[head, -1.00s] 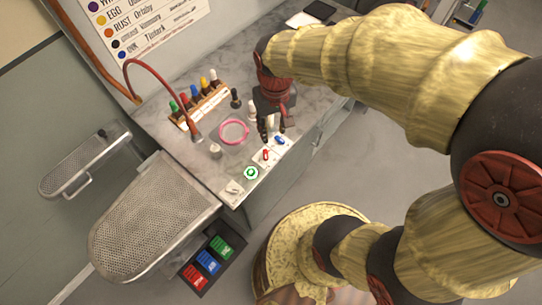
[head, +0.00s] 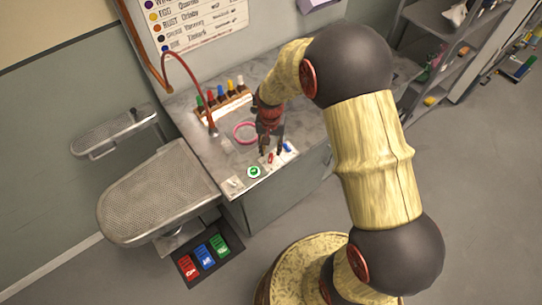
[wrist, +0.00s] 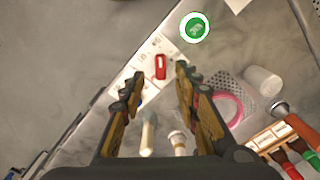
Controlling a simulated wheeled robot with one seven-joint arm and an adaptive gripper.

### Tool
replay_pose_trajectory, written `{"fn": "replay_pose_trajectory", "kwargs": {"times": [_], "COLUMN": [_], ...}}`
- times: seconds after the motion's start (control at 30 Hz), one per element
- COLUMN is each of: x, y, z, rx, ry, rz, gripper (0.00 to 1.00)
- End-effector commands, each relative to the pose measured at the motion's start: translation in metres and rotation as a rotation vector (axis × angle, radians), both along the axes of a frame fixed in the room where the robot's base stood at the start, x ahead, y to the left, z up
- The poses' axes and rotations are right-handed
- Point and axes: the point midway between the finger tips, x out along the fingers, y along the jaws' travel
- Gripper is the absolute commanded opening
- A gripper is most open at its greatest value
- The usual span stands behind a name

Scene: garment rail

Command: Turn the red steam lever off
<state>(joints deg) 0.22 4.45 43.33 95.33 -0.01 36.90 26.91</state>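The red lever (head: 271,158) sits on a white plate at the front edge of the grey counter. In the wrist view the red lever (wrist: 161,66) shows between and just beyond my two fingers; its on or off position is too small to tell. My gripper (wrist: 160,82) is open and empty, pointing down at the lever plates. In the head view my gripper (head: 271,146) is right above the red lever, and I cannot tell whether it touches.
A blue lever (head: 287,147) and a round green knob (head: 253,172) flank the red lever. Red, blue and green pedals (head: 204,257) lie below the mesh board (head: 160,195).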

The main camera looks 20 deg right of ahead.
Motion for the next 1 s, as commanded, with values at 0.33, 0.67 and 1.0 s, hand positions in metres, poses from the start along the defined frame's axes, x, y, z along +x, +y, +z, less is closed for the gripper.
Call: {"fn": "replay_pose_trajectory", "kwargs": {"times": [0.33,0.67,1.0], "x": [0.0,0.0,0.0], "y": [0.0,0.0,0.0], "z": [-0.042,-0.045,-0.045], "rx": [0.0,0.0,0.0], "ry": [0.0,0.0,0.0], "rz": [0.001,0.002,0.002], "gripper": [0.32,0.32,0.12]}}
